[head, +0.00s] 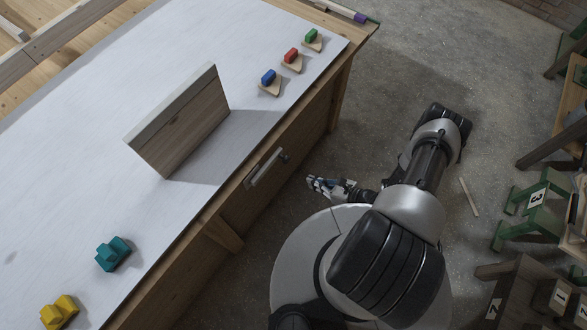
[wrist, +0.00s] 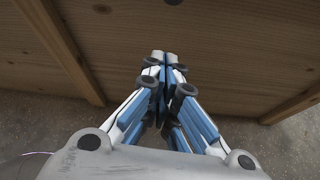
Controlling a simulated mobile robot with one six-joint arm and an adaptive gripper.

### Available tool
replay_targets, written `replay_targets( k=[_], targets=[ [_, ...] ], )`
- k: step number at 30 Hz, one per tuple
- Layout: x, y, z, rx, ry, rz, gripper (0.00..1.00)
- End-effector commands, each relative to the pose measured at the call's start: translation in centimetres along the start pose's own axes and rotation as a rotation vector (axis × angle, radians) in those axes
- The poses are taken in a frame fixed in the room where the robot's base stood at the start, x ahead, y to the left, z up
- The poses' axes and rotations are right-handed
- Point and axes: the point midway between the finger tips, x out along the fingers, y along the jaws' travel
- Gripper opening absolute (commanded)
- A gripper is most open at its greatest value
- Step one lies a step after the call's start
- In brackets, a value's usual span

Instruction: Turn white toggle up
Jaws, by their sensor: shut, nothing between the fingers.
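I cannot make out a white toggle for certain in either view. A pale bar-shaped fitting (head: 268,167) sits on the wooden front of the workbench in the head view; whether it is a handle or a toggle I cannot tell. My gripper (head: 312,183) is low beside the bench front, right of and below this fitting, and apart from it. In the wrist view my gripper (wrist: 163,58) is shut and empty, with its fingertips together in front of the wooden panel. A small dark part shows at the top edge there, too cut off to identify.
The workbench (head: 60,150) carries an upright wooden board (head: 185,125), teal (head: 112,253) and yellow (head: 59,311) blocks, and blue (head: 268,77), red (head: 291,55) and green (head: 312,36) pieces on small wooden bases. Green stools (head: 535,200) stand at right. Open floor lies beyond my arm.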

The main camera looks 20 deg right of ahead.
Motion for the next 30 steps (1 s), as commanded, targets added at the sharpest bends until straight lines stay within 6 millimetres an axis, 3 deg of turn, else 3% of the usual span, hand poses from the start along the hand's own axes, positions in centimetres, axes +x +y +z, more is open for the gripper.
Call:
replay_targets(
  k=[8, 21, 24, 30],
  targets=[
    [1.9, 0.1, -0.1, -0.003, 0.000, 0.006, 0.00],
    [10.4, 0.1, 0.1, -0.005, 0.000, 0.005, 0.00],
    [9.4, 0.0, 2.1, -0.002, -0.001, 0.001, 0.00],
    [8.8, 0.0, 3.6, -0.001, 0.000, 0.002, 0.00]
  ],
)
